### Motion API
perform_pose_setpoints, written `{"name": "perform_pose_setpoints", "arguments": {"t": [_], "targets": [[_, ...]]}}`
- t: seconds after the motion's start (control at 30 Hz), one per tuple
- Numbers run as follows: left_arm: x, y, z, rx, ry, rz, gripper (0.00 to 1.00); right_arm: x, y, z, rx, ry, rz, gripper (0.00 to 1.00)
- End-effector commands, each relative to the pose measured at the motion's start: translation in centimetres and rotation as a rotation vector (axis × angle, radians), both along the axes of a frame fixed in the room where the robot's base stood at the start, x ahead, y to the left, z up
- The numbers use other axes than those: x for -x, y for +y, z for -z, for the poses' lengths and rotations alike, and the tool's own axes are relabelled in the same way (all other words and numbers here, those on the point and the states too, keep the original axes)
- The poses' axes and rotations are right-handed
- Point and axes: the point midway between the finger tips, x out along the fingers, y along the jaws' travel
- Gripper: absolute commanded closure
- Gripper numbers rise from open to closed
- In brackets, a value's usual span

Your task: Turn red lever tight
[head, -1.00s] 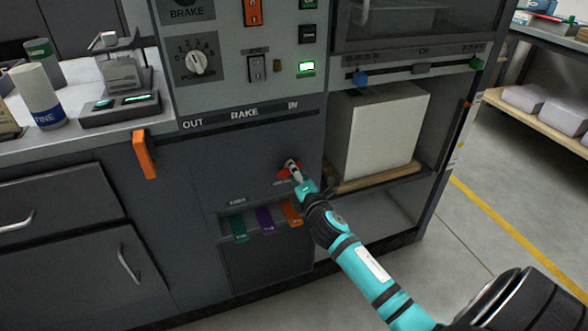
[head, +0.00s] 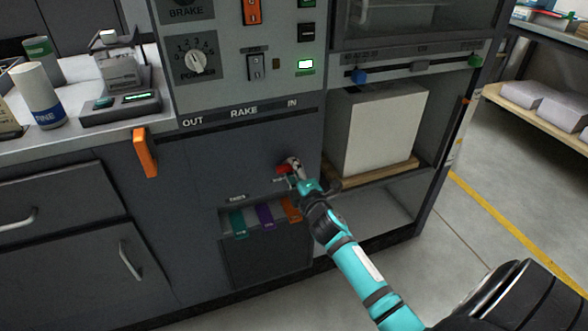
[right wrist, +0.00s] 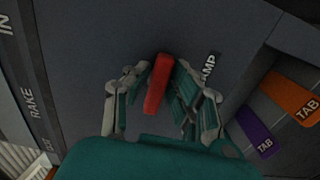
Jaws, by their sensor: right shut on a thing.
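The red lever (head: 284,168) is on the dark front panel of the machine, below the RAKE label. It also shows in the right wrist view (right wrist: 158,84), standing out between the two fingers. My right gripper (head: 293,170) reaches it from the lower right and is shut on it. In the right wrist view the fingertips (right wrist: 158,76) are on either side of the lever near its far end. Part of a label ending in "AMP" lies beside the right finger. My left gripper is in neither view.
Teal, purple and orange tabs (head: 265,217) hang in a recess just below the lever. An orange handle (head: 145,153) juts out to the left. A white block (head: 380,128) sits on a wooden base in the open bay at right.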

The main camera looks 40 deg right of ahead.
Motion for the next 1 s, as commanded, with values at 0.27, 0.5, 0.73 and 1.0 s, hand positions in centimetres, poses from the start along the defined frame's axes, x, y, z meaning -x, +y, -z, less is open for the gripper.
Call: {"name": "perform_pose_setpoints", "arguments": {"t": [0.27, 0.5, 0.73, 1.0], "targets": [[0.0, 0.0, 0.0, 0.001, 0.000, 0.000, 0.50, 0.0, -0.1, 0.1, 0.000, 0.002, 0.002, 0.68], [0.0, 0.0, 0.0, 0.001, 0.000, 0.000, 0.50, 0.0, 0.0, 0.0, 0.001, 0.001, 0.001, 0.60], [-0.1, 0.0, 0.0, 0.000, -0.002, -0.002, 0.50, 1.2, 0.3, 0.1, 0.001, 0.002, 0.001, 0.60], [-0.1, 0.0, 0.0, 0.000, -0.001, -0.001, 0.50, 6.6, 1.6, 0.2, -0.001, 0.005, 0.001, 0.60]]}}
